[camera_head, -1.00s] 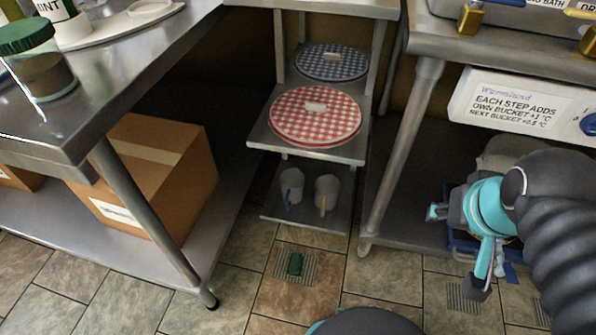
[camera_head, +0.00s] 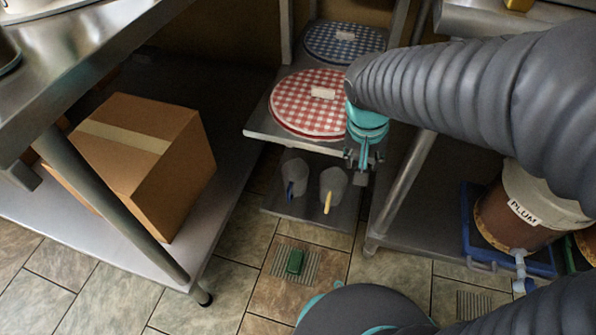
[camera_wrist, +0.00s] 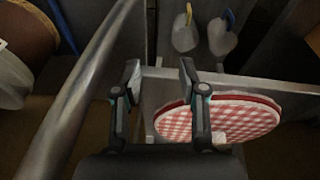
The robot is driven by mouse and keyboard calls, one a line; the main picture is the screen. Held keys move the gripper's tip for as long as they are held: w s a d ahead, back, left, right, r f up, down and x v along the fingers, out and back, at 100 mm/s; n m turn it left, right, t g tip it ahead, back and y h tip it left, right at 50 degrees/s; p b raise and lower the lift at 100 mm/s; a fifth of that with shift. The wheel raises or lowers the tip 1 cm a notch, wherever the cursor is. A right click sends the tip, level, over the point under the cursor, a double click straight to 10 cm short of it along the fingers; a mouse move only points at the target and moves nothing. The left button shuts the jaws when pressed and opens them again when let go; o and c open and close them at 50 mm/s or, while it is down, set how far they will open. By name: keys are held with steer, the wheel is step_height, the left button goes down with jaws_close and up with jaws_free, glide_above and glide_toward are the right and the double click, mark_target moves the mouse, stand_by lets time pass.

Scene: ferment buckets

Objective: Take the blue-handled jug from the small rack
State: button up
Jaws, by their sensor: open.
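The blue-handled jug (camera_head: 295,175) is a grey jug standing on the lowest shelf of the small rack (camera_head: 318,208), left of a similar jug with a yellow handle (camera_head: 333,187). In the wrist view the blue-handled jug (camera_wrist: 223,36) is at the top, with its blue handle upward in the picture. The yellow-handled jug (camera_wrist: 185,32) is beside it. My gripper (camera_head: 362,172) is at the rack's right front, apart from both jugs. In the wrist view my gripper (camera_wrist: 160,72) is open and empty, its fingers near a shelf edge.
A red-checked round lid (camera_head: 310,103) lies on the middle shelf and a blue-checked one (camera_head: 345,42) above. A metal table leg (camera_head: 405,190) stands right of the rack. A cardboard box (camera_head: 145,160) is at left. A green object (camera_head: 295,262) lies on the floor.

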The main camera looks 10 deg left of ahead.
steer(key=w+a+f+h+b, duration=0.1)
steer(key=a+f+h+b, duration=0.15)
steer(key=a+f, duration=1.4)
steer(key=m+t+b, duration=0.1)
steer(key=m, duration=0.7)
glide_toward(289, 202)
steer(key=shift+y, duration=0.45)
steer(key=x, duration=0.2)
steer(key=w+b+x, duration=0.1)
steer(key=x, duration=0.2)
steer(key=d+x, duration=0.1)
steer(key=x, duration=0.1)
steer(key=shift+w+d, duration=0.1)
steer(key=shift+w, duration=0.1)
steer(key=shift+r, duration=0.1)
jaws_close()
